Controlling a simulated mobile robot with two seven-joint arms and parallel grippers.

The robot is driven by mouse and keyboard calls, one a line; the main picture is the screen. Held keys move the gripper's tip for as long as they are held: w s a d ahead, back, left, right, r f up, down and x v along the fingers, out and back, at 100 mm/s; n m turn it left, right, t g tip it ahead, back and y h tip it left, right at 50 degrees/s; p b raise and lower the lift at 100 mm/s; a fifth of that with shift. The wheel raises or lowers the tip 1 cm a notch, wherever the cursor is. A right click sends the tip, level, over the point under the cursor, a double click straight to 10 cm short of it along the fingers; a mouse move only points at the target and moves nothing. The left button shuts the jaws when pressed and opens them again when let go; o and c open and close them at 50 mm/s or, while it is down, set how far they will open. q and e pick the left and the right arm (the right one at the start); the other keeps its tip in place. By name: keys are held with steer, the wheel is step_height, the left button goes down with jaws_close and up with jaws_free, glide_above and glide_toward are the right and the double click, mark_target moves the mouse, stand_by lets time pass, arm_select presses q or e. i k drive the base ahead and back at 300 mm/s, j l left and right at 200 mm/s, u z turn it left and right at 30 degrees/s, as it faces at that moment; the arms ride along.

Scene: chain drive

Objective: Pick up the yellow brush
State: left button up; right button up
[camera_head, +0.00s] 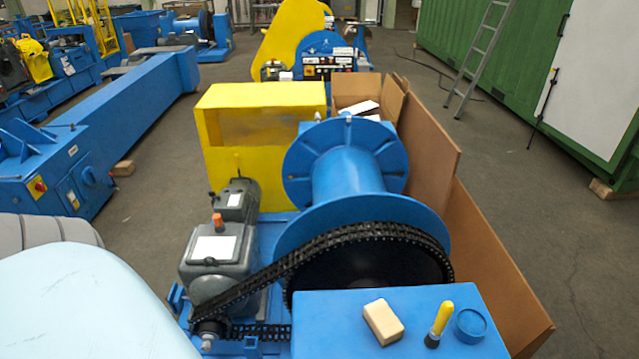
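The yellow brush (440,322) is on the blue table-like surface (340,310) at the bottom right of the head view. Its yellow handle points up and leans slightly right, and its dark end is at the bottom. A blue round container or lid (471,323) is just right of it. A tan block (383,322) lies to its left, apart from it. Neither of my grippers is in view.
Behind the surface stand a blue drum (345,178) with a black chain (330,242) and a grey gearbox motor (215,255). Cardboard sheets (490,265) stand along the right side. A large pale blue rounded shape fills the lower left.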

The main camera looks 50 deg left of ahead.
mark_target(433, 341)
steer(key=k, duration=0.45)
steer(key=l+u, duration=0.1)
steer(key=u, duration=0.25)
steer(key=i+l+u, duration=0.1)
steer(key=u, duration=0.3)
steer(key=i+l+u, duration=0.1)
steer(key=u, duration=0.25)
steer(key=i+l+u, duration=0.1)
steer(key=l+u, duration=0.2)
steer(key=l, duration=0.2)
steer(key=i+l+u, duration=0.1)
steer(key=l+u, duration=0.2)
steer(key=l, duration=0.2)
steer(key=l+u, duration=0.15)
steer(key=l, duration=0.95)
steer(key=i, duration=0.05)
